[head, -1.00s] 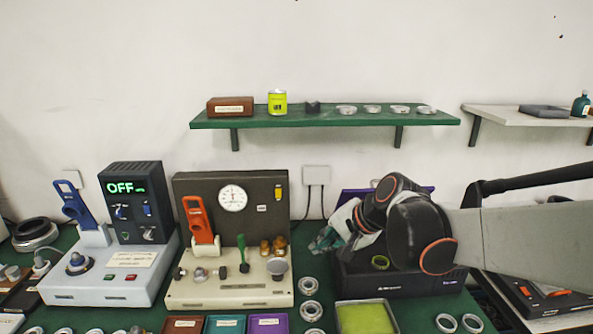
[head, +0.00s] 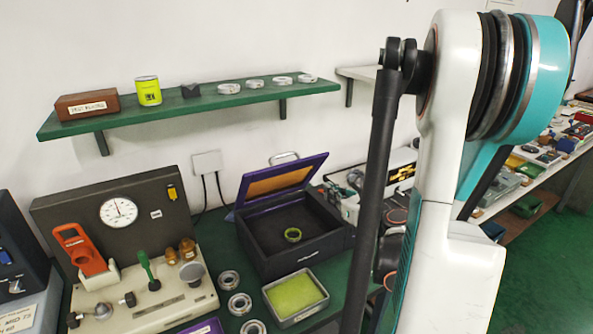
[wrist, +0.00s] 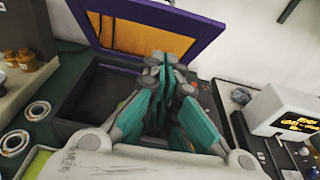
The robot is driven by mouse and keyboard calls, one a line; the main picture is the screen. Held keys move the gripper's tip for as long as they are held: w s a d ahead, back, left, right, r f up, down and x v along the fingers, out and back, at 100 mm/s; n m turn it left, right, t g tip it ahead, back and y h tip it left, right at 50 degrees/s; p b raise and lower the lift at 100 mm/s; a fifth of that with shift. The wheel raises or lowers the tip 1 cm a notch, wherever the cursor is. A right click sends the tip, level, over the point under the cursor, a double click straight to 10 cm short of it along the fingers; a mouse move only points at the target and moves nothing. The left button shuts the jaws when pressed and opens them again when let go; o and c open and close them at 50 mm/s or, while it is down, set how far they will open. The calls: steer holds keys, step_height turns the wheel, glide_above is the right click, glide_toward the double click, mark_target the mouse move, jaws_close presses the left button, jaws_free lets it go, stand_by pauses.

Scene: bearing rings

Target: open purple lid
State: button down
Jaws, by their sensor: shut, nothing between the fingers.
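The purple lid (head: 283,180) stands open, tilted up at the back of a dark box (head: 272,250); its inner face is orange. In the wrist view, the lid (wrist: 205,34) rises behind my gripper (wrist: 166,62). The gripper's teal and grey fingers are together and empty, over the right part of the box in that picture. They hide part of the box and the lid's lower right area. I cannot tell whether the fingertips touch the lid. In the head view, my arm hides most of the gripper.
A tray with a green pad (head: 318,292) and several metal rings (head: 229,280) lie near the box. A gauge fixture (head: 130,240) stands at left. A green shelf (head: 200,105) hangs above. A white device (wrist: 285,110) stands right of the box in the wrist view.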

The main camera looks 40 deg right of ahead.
steer(key=b, duration=0.2)
glide_toward(301, 166)
steer(key=w+f, duration=0.2)
steer(key=w, duration=0.1)
steer(key=shift+w+d+r+m, duration=0.3)
steer(key=shift+w+d+r, duration=0.15)
steer(key=shift+w, duration=0.2)
steer(key=shift+r, duration=0.1)
steer(key=shift+r, duration=0.1)
